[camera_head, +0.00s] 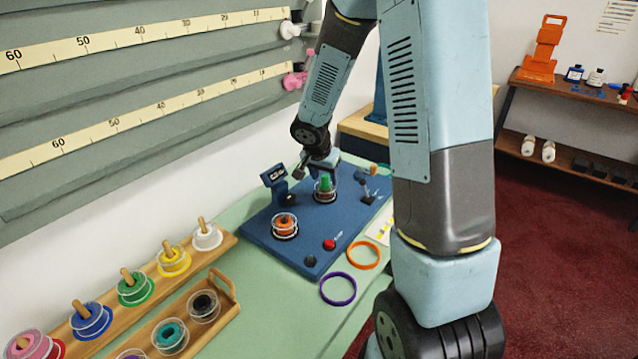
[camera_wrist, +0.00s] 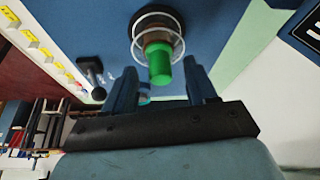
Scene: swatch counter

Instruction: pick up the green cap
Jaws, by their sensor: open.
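The green cap (camera_head: 325,184) stands upright on a clear-rimmed spool on the blue board (camera_head: 262,228). In the wrist view the green cap (camera_wrist: 159,64) is a short cylinder in the middle, rising from the round clear and brown spool (camera_wrist: 157,24). My gripper (camera_wrist: 160,78) is open, with one finger on each side of the cap's near end. No contact with the cap shows. In the head view my gripper (camera_head: 318,165) is just above and behind the cap, partly hidden by my wrist.
An orange-centred spool (camera_head: 284,226) and a small display stand (camera_head: 274,178) are on the board's left. A red button (camera_head: 329,244) is near its front edge. Purple (camera_head: 338,289) and orange (camera_head: 363,255) rings lie in front. A spool rack (camera_head: 205,236) stands left.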

